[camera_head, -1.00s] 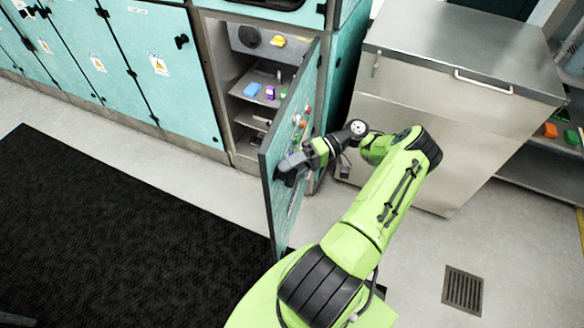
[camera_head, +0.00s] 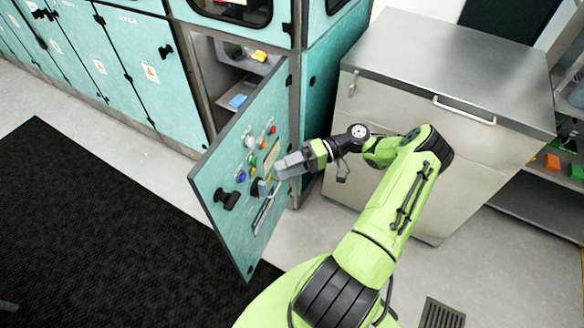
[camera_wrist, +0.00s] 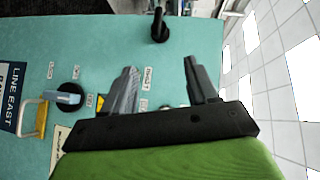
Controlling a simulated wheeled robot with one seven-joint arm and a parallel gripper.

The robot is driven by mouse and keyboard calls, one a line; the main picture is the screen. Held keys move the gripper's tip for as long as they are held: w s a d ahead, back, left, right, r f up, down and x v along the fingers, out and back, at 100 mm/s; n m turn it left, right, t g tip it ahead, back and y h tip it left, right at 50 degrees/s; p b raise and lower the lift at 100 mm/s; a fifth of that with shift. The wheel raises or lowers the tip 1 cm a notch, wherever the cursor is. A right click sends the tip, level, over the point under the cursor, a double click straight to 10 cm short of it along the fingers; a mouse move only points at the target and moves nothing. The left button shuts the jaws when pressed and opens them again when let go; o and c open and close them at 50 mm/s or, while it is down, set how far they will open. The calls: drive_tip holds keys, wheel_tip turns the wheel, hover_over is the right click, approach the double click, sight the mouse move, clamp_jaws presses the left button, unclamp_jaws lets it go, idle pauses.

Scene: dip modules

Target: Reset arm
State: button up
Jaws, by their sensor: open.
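My gripper (camera_head: 284,166) is at the end of my green arm, in front of the teal cabinet door (camera_head: 216,172). The door stands partly open and carries several coloured buttons and knobs. In the wrist view my gripper (camera_wrist: 160,82) has its two grey fingers apart with nothing between them. The door panel (camera_wrist: 40,50) fills the left and middle of that view. A black door handle (camera_wrist: 160,27) stands out beyond the fingers; it also shows near the door's left edge in the head view (camera_head: 227,198). I cannot tell whether a fingertip touches the panel.
Inside the cabinet, a blue block (camera_head: 238,101) sits on a shelf. A black mat (camera_head: 90,230) covers the floor at left. A row of closed teal cabinets (camera_head: 125,70) runs to the left.

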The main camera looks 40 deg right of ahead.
idle(0.3)
drive_tip(key=s+a+r+n+g+h, duration=0.15)
drive_tip(key=a+r+g+h, duration=0.45)
drive_tip(key=a+r+h, duration=0.6)
drive_tip(key=s+a+r+t+h, duration=0.1)
drive_tip(key=s+a+r+t, duration=0.1)
drive_tip(key=s, duration=0.5)
drive_tip(key=s+a+r+t+h, duration=0.2)
drive_tip(key=s+r+t, duration=0.2)
drive_tip(key=s+r, duration=0.2)
drive_tip(key=shift+s+a+r, duration=0.25)
drive_tip(key=shift+s+r, duration=0.05)
drive_tip(key=shift+s, duration=0.25)
